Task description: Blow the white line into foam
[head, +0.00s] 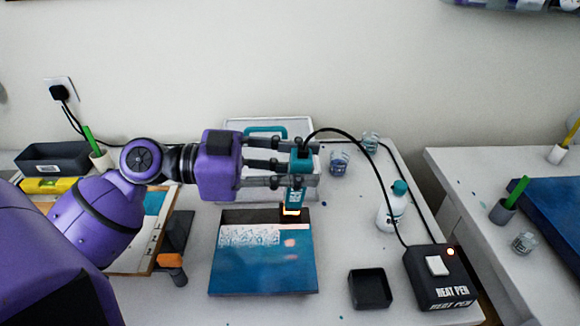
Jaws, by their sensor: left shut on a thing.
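My left gripper (305,167) comes in from the left and is shut on the teal heat pen (298,160), which it holds upright over the far edge of the panel. The pen's glowing orange tip (291,211) points down close above the panel's dark far strip. The blue resin panel (262,268) lies on the table below. A white lacy patch (248,236) covers its left part near the far edge. Two pale pinkish spots lie to the right of it. My right gripper is not in view.
The heat pen's black control box (440,276) has a lit orange lamp, and a cable loops from it to the pen. A black tray (370,289), a white bottle (392,207) and glass cups (338,163) stand on the right. A clipboard (146,238) lies left.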

